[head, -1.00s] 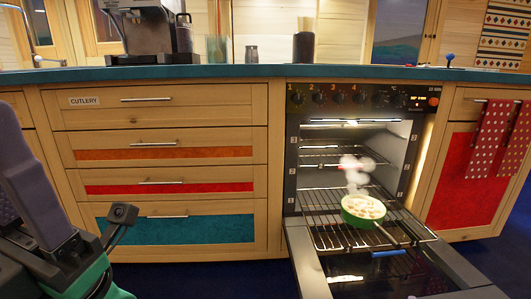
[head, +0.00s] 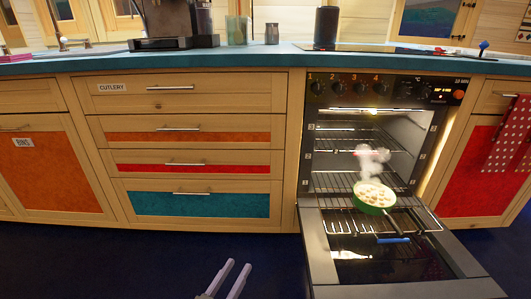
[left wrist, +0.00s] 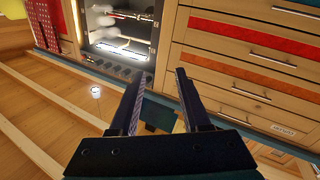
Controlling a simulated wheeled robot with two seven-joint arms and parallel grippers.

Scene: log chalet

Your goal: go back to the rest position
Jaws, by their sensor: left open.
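My left gripper (head: 228,279) shows at the bottom of the head view, low in front of the drawers, its two fingers apart and nothing between them. In the left wrist view the same gripper (left wrist: 157,88) is open and empty, with the oven and drawers beyond it. My right gripper is in neither view.
The oven (head: 385,92) has its door (head: 330,250) down, jutting into the floor space at right. A steaming green dish (head: 374,197) sits on its pulled-out rack. The counter (head: 260,57) runs behind. The floor (head: 60,260) at left is clear.

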